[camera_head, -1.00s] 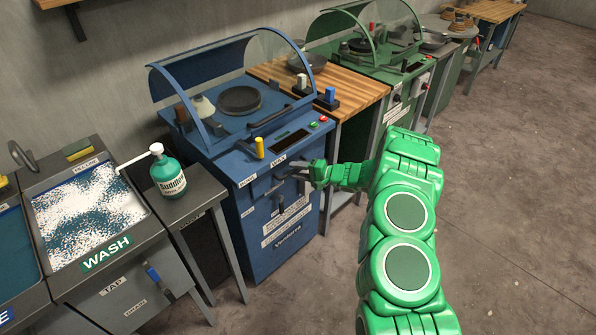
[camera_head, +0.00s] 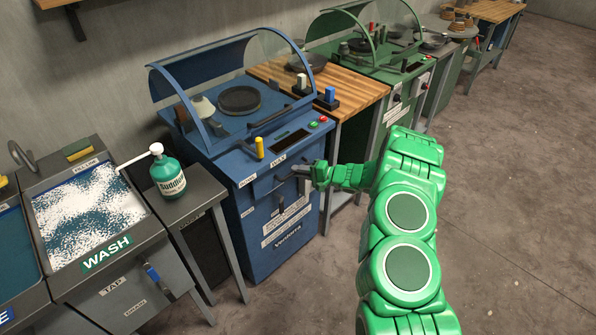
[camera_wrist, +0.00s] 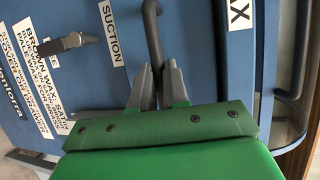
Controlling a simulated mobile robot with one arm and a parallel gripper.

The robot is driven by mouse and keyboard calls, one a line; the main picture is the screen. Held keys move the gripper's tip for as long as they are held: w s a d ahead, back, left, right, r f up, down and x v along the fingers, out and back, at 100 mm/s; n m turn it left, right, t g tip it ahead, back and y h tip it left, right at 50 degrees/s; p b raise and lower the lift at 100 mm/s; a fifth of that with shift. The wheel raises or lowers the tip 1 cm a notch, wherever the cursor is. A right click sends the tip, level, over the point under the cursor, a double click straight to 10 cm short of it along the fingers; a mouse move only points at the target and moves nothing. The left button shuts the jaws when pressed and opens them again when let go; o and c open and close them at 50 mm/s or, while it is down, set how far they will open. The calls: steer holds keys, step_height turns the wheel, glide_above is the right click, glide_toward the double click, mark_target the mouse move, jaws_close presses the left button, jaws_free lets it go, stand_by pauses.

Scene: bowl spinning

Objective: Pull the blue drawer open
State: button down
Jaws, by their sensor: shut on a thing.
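The blue drawer (camera_head: 264,186) is in the upper front of the blue machine, under its control panel. Its front shows close up in the wrist view (camera_wrist: 200,45), beside the SUCTION label. A dark bar handle (camera_wrist: 152,30) runs down between my grey fingers. My gripper (camera_head: 304,171) is at the right part of the drawer front in the head view. In the wrist view my gripper (camera_wrist: 156,82) is shut on the handle, and the fingertips hide part of it. I cannot tell a clear gap around the drawer.
A dark lever (camera_wrist: 70,43) sticks out from the blue machine's front below the drawer. A soap bottle (camera_head: 169,176) stands on a small table at left, beside the wash basin (camera_head: 85,215). A wooden-topped table (camera_head: 350,88) stands right of the machine. The floor at right is clear.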

steer(key=s+d, duration=1.8)
steer(key=c, duration=1.1)
jaws_free()
steer(key=shift+c, duration=0.2)
steer(key=v, duration=0.7)
steer(key=shift+d, duration=0.3)
steer(key=shift+s, duration=0.1)
